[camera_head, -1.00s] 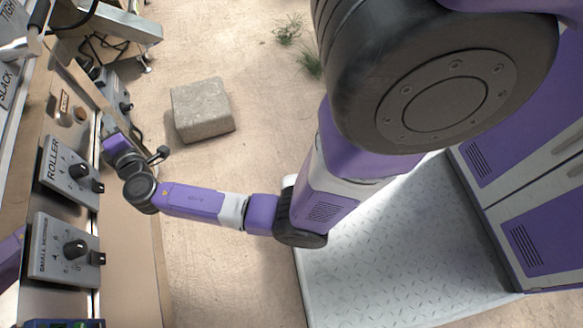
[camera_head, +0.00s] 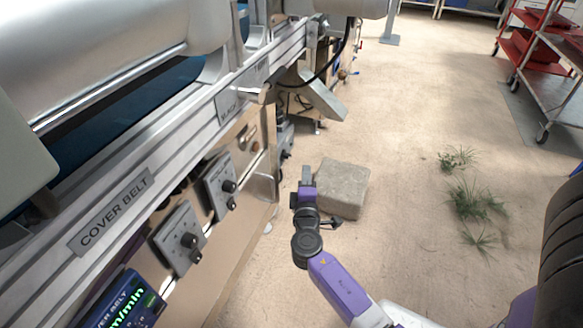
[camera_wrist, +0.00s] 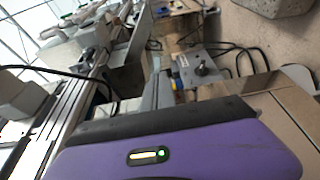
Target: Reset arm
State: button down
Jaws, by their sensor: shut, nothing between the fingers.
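My gripper (camera_head: 306,174) is shut and empty. In the head view it points up the picture, over the floor beside the machine's front panel and left of a grey stone block, apart from the control knobs. My purple and grey arm reaches to it from the lower right. In the wrist view the purple gripper housing with a small lit indicator fills the bottom, and the grey fingers (camera_wrist: 160,90) point away from the camera.
The seeder machine (camera_head: 145,205) with its cover belt label and knob boxes (camera_head: 180,238) runs along the left. The stone block (camera_head: 342,188) stands on the sandy floor. A red cart (camera_head: 535,55) is at the upper right. Floor between is clear apart from grass tufts (camera_head: 470,200).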

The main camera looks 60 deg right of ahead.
jog(key=shift+s+d, duration=0.1)
jog(key=shift+s, duration=0.8)
jog(key=s+a+r+m+t+y, duration=0.2)
jog(key=a+t+y, duration=0.7)
jog(key=a, duration=1.4)
jog(key=s+a+r+m+g+y, duration=0.1)
jog(key=s+a+r+m+y, duration=0.2)
jog(key=s+a, duration=0.55)
jog(key=s+a+r+m+g+y, duration=0.15)
jog(key=s+a+r+y, duration=0.35)
jog(key=s, duration=0.6)
notch_tip(320, 180, up, 36)
jog(key=a+h+p, duration=0.1)
jog(key=p, duration=3.5)
jog(key=shift+n, duration=0.45)
jog(key=shift+f, duration=0.1)
